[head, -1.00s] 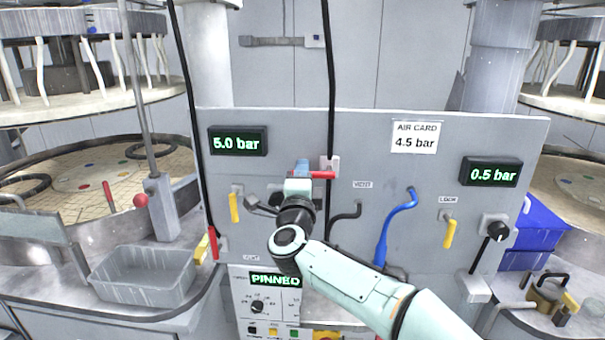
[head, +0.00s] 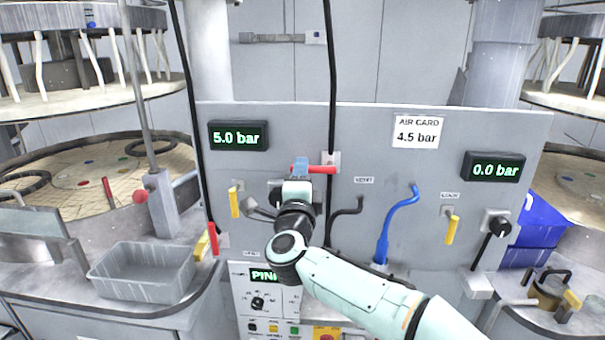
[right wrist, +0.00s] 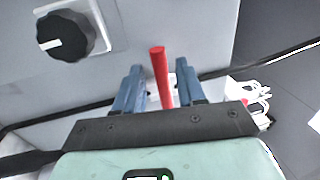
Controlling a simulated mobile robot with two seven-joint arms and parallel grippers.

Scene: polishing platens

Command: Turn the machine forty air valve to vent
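A red valve lever (head: 322,170) lies roughly level on the grey panel, reaching left from its pale mount. My right gripper (head: 301,166) is at the lever's left part. In the right wrist view the red lever (right wrist: 160,76) stands between the two blue fingers (right wrist: 159,88), with a gap on each side. The gripper looks open around it. The right display (head: 496,168) reads 0.0 bar and the left display (head: 238,136) reads 5.0 bar. No machine number is readable, so I cannot tell which machine this valve belongs to. My left gripper is not in view.
The panel also carries yellow levers (head: 235,202) (head: 452,229), a blue hose (head: 384,238), a black knob (head: 499,228) and an AIR CARD sign (head: 417,133) marked 4.5 bar. Black hoses hang in front. A grey bin (head: 143,279) sits on the left counter.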

